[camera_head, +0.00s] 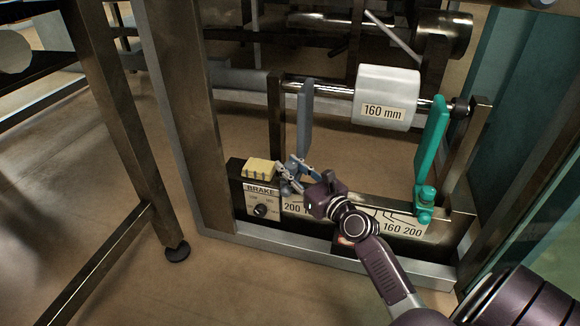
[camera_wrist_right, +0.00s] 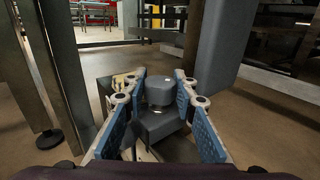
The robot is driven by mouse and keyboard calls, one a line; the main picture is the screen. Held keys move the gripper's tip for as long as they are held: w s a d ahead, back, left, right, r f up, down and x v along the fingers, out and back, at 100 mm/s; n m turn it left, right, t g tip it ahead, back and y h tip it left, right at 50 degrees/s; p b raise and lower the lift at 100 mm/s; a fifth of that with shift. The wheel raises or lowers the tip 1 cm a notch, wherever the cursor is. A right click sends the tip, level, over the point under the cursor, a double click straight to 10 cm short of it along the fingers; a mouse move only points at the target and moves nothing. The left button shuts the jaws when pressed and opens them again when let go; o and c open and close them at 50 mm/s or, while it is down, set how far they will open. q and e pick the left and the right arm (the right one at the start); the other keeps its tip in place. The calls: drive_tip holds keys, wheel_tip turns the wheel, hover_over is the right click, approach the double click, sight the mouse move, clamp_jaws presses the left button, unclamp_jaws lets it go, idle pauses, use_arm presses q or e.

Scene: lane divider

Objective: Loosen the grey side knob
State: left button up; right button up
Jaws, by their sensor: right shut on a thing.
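The grey side knob (camera_wrist_right: 159,91) sits on a grey block (camera_wrist_right: 157,124) at the foot of the grey upright guide plate (camera_head: 305,118). My right gripper (camera_head: 294,175) has reached the knob from the front right. In the right wrist view, its blue-padded fingers stand on both sides of the knob, and it is shut on it. In the head view the fingers largely hide the knob. The left gripper is not in view.
A teal guide plate (camera_head: 432,148) with a teal knob (camera_head: 426,196) stands to the right. A white roller (camera_head: 387,97) marked 160 mm hangs between the plates. A yellow block (camera_head: 259,168) and a BRAKE dial (camera_head: 261,211) are close left of the gripper. Metal posts frame both sides.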

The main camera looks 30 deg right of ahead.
drive_tip(key=shift+f, duration=0.1)
drive_tip(key=shift+n+y+b, duration=0.6)
drive_tip(key=shift+y+b, duration=0.15)
drive_tip(key=shift+y, duration=0.25)
drive_tip(key=shift+n+g+y, duration=0.3)
drive_tip(key=shift+n+y, duration=0.3)
drive_tip(key=shift+y, duration=0.3)
drive_tip(key=shift+n+y, duration=0.6)
drive_tip(key=shift+y, duration=0.3)
drive_tip(key=n+g+y, duration=0.1)
drive_tip(key=y, duration=0.1)
drive_tip(key=n+g+y+p, duration=0.1)
drive_tip(key=n+g+y, duration=0.1)
drive_tip(key=shift+r+n+y, duration=0.2)
drive_tip(key=shift+n+y, duration=0.1)
drive_tip(key=shift+y, duration=0.1)
drive_tip(key=shift+n+g+y, duration=0.7)
drive_tip(key=shift+g+y, duration=0.1)
drive_tip(key=shift+y, duration=0.1)
drive_tip(key=shift+a+f+n+g+y+b, duration=0.15)
drive_tip(key=shift+n+g+y+b, duration=0.25)
drive_tip(key=shift+n+g+y, duration=0.5)
drive_tip(key=shift+s+f+n+g, duration=0.1)
drive_tip(key=shift+n+g, duration=0.2)
drive_tip(key=shift+g, duration=0.3)
